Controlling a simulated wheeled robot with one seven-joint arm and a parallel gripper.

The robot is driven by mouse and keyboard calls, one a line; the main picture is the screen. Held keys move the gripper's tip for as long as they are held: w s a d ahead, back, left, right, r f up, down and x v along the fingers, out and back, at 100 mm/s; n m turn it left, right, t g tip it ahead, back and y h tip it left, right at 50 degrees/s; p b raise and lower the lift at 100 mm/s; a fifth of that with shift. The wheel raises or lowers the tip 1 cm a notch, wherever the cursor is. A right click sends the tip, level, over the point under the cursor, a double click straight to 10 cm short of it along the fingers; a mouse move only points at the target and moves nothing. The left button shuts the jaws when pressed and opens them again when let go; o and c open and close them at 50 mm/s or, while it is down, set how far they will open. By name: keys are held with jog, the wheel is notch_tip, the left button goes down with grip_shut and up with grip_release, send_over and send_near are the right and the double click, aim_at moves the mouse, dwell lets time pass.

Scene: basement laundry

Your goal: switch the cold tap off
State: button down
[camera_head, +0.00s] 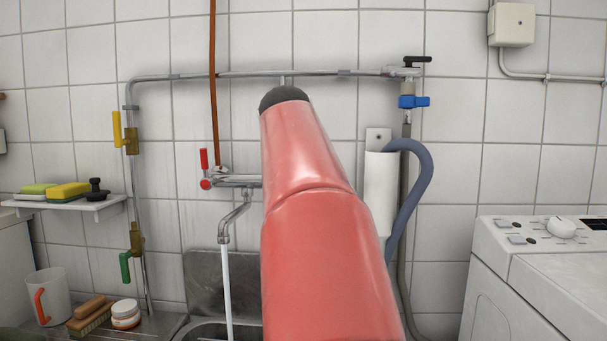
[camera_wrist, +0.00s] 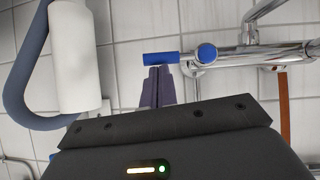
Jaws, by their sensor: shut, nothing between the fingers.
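The wall mixer tap (camera_head: 238,181) is partly hidden by my arm in the head view. Its red lever (camera_head: 204,159) points up at the left end. A white stream of water (camera_head: 228,290) runs down from its spout (camera_head: 226,226). In the wrist view the cold tap's blue lever (camera_wrist: 161,59) lies sideways beside the blue round cap (camera_wrist: 207,52) on the chrome tap body (camera_wrist: 235,58). My gripper (camera_wrist: 157,70) is shut and empty, its fingertips right at the blue lever; I cannot tell if they touch. My arm hides the gripper and the blue lever in the head view.
A white cylinder (camera_head: 380,190) with a grey-blue hose (camera_head: 420,180) is right of my arm. A blue-handled valve (camera_head: 413,101) sits above it. Yellow (camera_head: 117,129) and green (camera_head: 125,266) pipe handles are left. A washing machine (camera_head: 555,285) stands right, a sink (camera_head: 205,329) below.

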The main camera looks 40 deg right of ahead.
jog(key=d+r+p+v, duration=0.1)
jog(key=p+v, duration=0.3)
jog(key=v, duration=0.9)
jog(key=shift+w+d+r, duration=0.3)
jog(key=shift+w+r, duration=0.05)
jog(key=shift+r, duration=0.25)
jog(key=s+a+f+n+y, duration=0.3)
jog(key=a+f, duration=0.6)
jog(key=f, duration=0.4)
jog(key=s+a+f+n+y, duration=0.3)
jog(key=a+f, duration=0.6)
jog(key=f, duration=0.4)
jog(key=s+a+f+n+g+y, duration=0.1)
jog(key=s+a+f+n+y, duration=0.2)
jog(key=a+f, duration=0.6)
notch_tip(320, 180, down, 5)
jog(key=shift+s+r, duration=0.15)
jog(key=shift+r, duration=0.1)
